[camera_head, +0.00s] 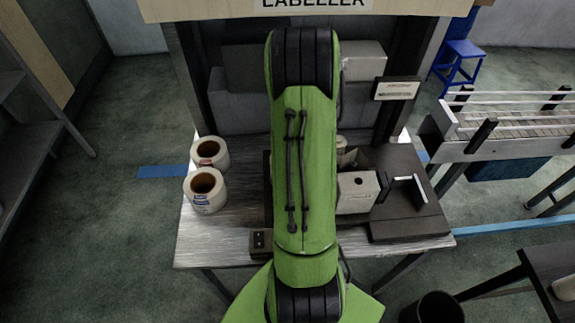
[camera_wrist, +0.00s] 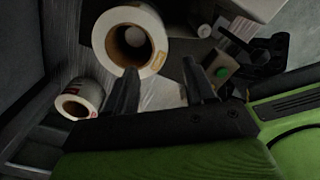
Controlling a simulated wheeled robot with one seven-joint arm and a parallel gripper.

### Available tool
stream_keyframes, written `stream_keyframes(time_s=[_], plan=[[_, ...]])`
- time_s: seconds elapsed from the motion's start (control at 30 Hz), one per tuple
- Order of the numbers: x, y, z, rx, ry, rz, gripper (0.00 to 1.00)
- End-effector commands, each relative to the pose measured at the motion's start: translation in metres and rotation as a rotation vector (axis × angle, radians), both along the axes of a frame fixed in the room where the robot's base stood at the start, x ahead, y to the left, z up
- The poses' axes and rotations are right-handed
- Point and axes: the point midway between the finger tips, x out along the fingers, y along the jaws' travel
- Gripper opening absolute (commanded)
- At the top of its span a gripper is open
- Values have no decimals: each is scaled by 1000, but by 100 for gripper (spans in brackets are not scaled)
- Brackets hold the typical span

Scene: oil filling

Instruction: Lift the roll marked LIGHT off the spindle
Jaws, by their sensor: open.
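A large white roll (camera_wrist: 103,42) with a brown core shows at the top of the wrist view, with a small yellowish label on its lower right rim. The left fingertip overlaps the roll's lower rim in the picture, and the right one is to the right of the roll. I cannot tell whether they touch it. In the head view my arm hides my gripper and most of the labeller's middle.
Two white rolls stand at the table's left: a rear one with a red label (camera_head: 221,158) and a front one with a blue label (camera_head: 205,205). A red-marked roll (camera_wrist: 90,90) shows in the wrist view. A light box-shaped unit (camera_head: 352,198) stands right of my arm.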

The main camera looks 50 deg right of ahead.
Motion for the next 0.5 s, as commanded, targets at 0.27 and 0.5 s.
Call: stream_keyframes(time_s=[0.27,0.5], plan=[[0,0,-65,2,2,-2,54],[1,1,-99,4,2,-3,54]])
